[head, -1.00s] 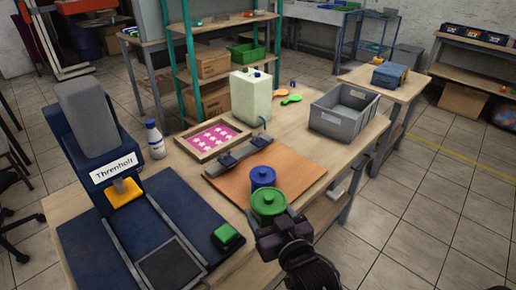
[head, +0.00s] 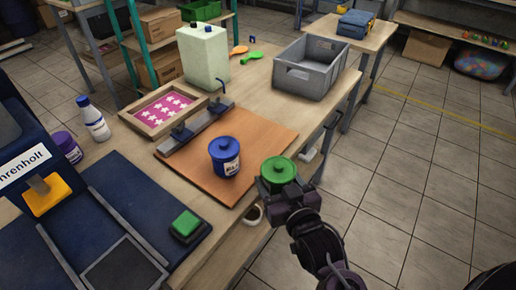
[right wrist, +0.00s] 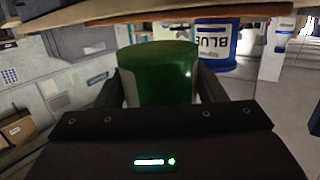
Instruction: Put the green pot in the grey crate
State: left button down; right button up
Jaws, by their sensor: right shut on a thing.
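The green pot (head: 278,170) has a round lid with a knob. In the head view it is at the front edge of the table, held by my right gripper (head: 284,190). In the right wrist view the green pot (right wrist: 160,75) sits between the two dark fingers, which are shut on it. The grey crate (head: 311,70) stands on the table's far right end, beyond the gripper, and its visible inside looks empty. My left gripper is not in view.
A blue pot (head: 225,158) stands on the brown board (head: 262,143), left of the green pot. A pale canister (head: 203,55), a framed pink star print (head: 165,106) and orange and green paddles (head: 250,56) lie further back.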

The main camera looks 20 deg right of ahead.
send_over(260, 161)
jog(key=s, duration=0.4)
jog(key=shift+w+d, duration=0.15)
jog(key=w, duration=0.3)
jog(key=shift+w+r, duration=0.1)
jog(key=shift+w, duration=0.2)
jog(key=shift+w+f, duration=0.2)
jog(key=shift+f, duration=0.4)
jog(key=shift+s+f, duration=0.1)
jog(key=shift+f, duration=0.15)
jog(key=shift+f, duration=0.1)
jog(key=o, duration=0.9)
jog(key=shift+f, duration=0.1)
jog(key=shift+c, duration=0.2)
jog(key=shift+o, duration=0.4)
